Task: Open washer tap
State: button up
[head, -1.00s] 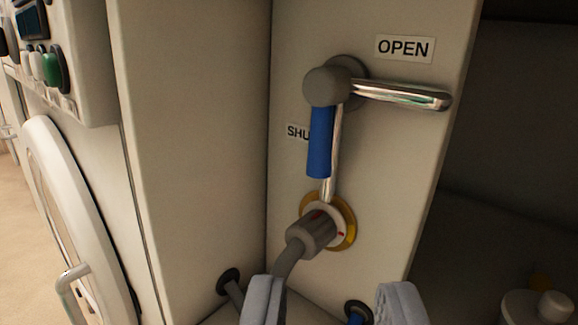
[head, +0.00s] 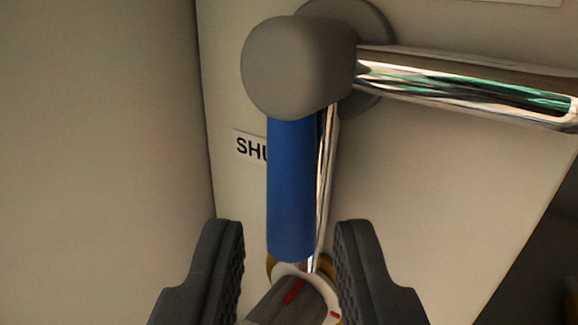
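The washer tap has a round grey hub (head: 298,68) on the cream wall panel. Its blue handle (head: 291,190) hangs straight down from the hub, beside the partly hidden "SHUT" label (head: 250,147). A chrome pipe (head: 325,190) runs down behind the handle. My gripper (head: 290,245) is open. Its two dark fingers stand to the left and right of the handle's lower end, with a visible gap on each side in the picture. Whether the handle's end is between the fingers in depth I cannot tell.
A chrome spout (head: 465,85) reaches right from the hub. A grey hose connector (head: 290,303) with red marks sits below the handle, between my fingers in the picture. A side wall (head: 100,140) stands at left. A dark opening lies at lower right.

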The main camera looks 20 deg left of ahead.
jog(key=shift+x, duration=1.25)
